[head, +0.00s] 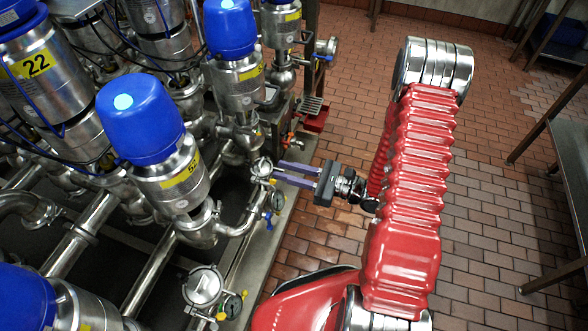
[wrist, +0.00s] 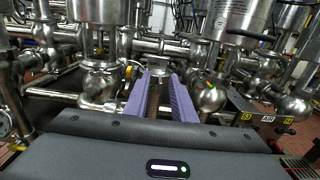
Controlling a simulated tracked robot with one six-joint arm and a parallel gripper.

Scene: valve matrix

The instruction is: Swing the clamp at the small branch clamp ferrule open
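My gripper (head: 277,171) reaches left from my red arm in the head view, its two purple fingers apart with a gap between them. It also shows in the wrist view (wrist: 160,77), with the fingers parallel and nothing clearly held between them. A small round steel ferrule fitting (head: 261,167) lies just off the fingertips, at the edge of the valve matrix. In the wrist view, a steel fitting (wrist: 157,71) appears straight ahead, between and beyond the tips. I cannot make out the clamp's parts or whether the tips touch it.
Blue-capped valves (head: 140,115) crowd the left. A gauge (head: 277,200) and a blue-handled valve (head: 268,220) sit just below the fitting. A lower round fitting (head: 203,286) stands nearer. Brick floor (head: 330,100) is open to the right, with a metal table (head: 570,150) at the far right.

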